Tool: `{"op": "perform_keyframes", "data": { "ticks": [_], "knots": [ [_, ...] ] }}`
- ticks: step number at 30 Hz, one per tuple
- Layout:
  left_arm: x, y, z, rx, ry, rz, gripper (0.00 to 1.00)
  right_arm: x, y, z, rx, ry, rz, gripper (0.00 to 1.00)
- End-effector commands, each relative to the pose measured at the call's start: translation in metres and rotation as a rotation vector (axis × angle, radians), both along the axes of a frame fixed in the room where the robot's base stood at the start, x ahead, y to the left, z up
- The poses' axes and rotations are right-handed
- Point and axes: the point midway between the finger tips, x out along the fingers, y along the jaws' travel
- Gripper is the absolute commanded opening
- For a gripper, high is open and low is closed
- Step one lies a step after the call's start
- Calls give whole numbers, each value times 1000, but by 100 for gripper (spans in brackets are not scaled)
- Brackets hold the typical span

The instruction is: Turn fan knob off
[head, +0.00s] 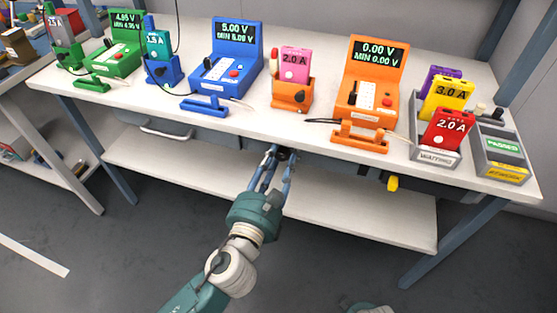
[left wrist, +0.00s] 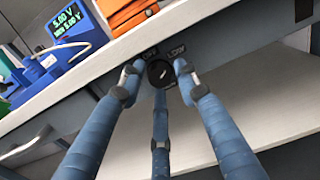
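My left gripper (head: 280,153) reaches up to the panel below the bench edge. In the left wrist view its blue fingers (left wrist: 158,78) are spread, with two tips on either side of the knob and the third below it. I cannot tell whether they touch the knob. In the head view the fingertips mostly hide the knob. My right gripper is not in view.
On the bench top (head: 330,60) stand a green tester (head: 127,22), a blue tester (head: 239,38) and an orange tester (head: 378,55). A waiting bin (head: 436,157) and a passed bin (head: 503,145) are at the right. A lower shelf (head: 350,212) runs below, and a yellow part (head: 392,183) hangs under the bench.

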Motion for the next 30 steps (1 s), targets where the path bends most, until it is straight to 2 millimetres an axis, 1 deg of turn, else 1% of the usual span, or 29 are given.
{"op": "perform_keyframes", "data": {
  "ticks": [7,8,9,11,12,23,26,30],
  "knots": [
    [1,0,0,-1,0,0,32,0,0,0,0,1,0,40],
    [1,0,0,-1,0,0,28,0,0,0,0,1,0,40],
    [1,0,0,-1,0,0,21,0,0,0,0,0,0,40],
    [1,0,0,-1,0,0,9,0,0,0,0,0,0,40],
    [1,0,0,-1,0,0,1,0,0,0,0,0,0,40],
    [0,0,0,-38,13,0,0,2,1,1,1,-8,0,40],
    [0,0,0,-81,27,-1,0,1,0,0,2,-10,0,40],
    [1,0,0,-170,56,1,0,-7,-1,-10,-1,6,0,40]
  ]
}}
